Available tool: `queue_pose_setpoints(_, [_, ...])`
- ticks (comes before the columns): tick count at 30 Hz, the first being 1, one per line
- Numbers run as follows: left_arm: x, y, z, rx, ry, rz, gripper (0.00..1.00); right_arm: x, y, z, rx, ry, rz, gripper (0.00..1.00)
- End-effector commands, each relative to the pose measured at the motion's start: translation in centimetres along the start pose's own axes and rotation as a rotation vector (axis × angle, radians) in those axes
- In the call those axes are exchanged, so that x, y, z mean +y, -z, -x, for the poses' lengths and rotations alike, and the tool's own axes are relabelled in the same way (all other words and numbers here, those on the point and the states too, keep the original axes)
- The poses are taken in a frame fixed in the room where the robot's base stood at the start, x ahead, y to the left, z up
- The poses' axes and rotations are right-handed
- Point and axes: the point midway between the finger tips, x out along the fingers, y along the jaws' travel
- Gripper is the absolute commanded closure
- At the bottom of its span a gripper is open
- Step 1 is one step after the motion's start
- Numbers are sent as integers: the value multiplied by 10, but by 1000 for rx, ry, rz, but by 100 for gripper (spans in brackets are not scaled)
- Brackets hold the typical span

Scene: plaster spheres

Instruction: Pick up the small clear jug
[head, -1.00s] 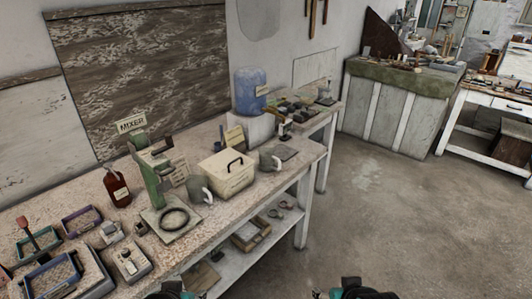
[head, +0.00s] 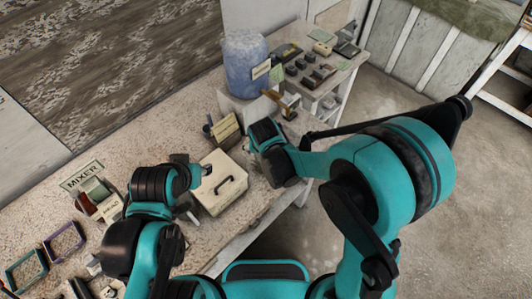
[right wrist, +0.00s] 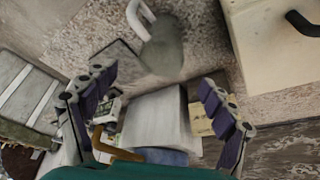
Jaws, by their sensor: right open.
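A cloudy grey jug (right wrist: 165,50) with a white loop handle is in the right wrist view, at the top middle on the speckled bench. My right gripper (right wrist: 158,88) is open and empty, with its fingers spread and the jug beyond them. In the head view my right gripper (head: 264,138) is over the bench, right of the cream box, and the jug is hidden behind my arm. My left gripper (head: 188,184) is at the left side of the box. Its fingers are too small and covered to read.
The cream box (head: 215,197) with a black handle stands between my grippers, close to the jug. A blue drum (head: 246,60) stands on a white block behind. Small cards (head: 225,128) stand near it. Trays and the mixer sign (head: 82,176) are at left.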

Motion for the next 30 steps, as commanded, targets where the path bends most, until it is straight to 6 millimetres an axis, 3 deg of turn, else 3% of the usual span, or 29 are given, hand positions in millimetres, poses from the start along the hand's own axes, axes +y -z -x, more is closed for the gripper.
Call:
queue_pose_setpoints(15, [0,-11,-16,0,0,0,60,-2,-8,-70,0,-1,0,16])
queue_pose_setpoints(24, [0,-11,-16,0,0,0,60,-2,-8,-74,0,0,1,16])
queue_pose_setpoints(30, [0,-11,-16,0,0,0,60,-2,-8,-74,0,0,1,69])
